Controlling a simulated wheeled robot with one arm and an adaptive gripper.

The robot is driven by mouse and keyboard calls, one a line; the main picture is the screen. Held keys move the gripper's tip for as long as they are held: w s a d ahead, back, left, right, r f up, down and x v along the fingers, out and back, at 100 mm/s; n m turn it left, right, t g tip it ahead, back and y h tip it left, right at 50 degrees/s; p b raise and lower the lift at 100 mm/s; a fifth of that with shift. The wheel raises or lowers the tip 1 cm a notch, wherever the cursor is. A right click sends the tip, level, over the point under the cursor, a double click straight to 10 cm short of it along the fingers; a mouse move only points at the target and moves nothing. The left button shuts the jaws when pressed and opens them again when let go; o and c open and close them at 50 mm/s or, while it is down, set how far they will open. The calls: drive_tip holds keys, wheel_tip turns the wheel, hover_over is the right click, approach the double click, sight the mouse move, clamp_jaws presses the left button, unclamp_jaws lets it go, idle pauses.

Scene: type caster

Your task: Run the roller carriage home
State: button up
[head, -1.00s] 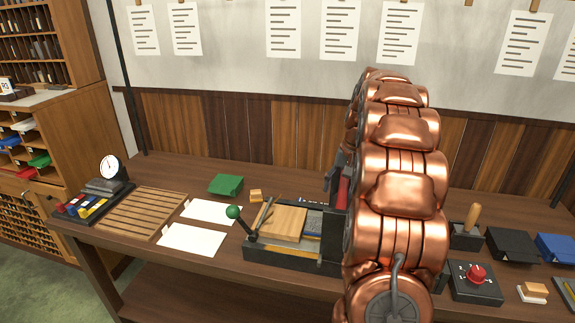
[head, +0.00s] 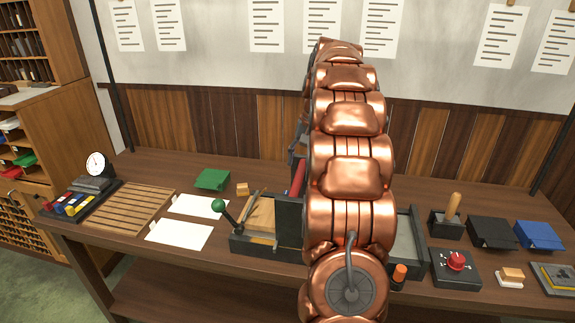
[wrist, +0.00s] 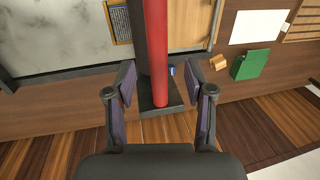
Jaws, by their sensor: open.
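The press (head: 262,246) stands on the bench with a wooden board (head: 262,213) at its left end. The roller carriage (head: 290,222) lies across it beside the board, its red roller (head: 298,178) mostly hidden by my arm. In the wrist view, the red roller (wrist: 158,50) runs beside a black bar down to a dark end block (wrist: 172,98). My gripper (wrist: 160,76) is open, one finger on each side of the roller near that end. I cannot tell whether either finger touches it.
A green-knobbed lever (head: 218,205) stands at the press's left end. White sheets (head: 180,234) and a green box (head: 212,180) lie to the left. An orange handle (head: 399,273) is at front right, near a red-knobbed box (head: 456,263).

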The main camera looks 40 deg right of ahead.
drive_tip(key=a+r+n, duration=0.1)
drive_tip(key=a, duration=0.5)
drive_tip(key=shift+s+r+b, duration=0.15)
drive_tip(key=shift+r+b, duration=0.25)
idle(0.4)
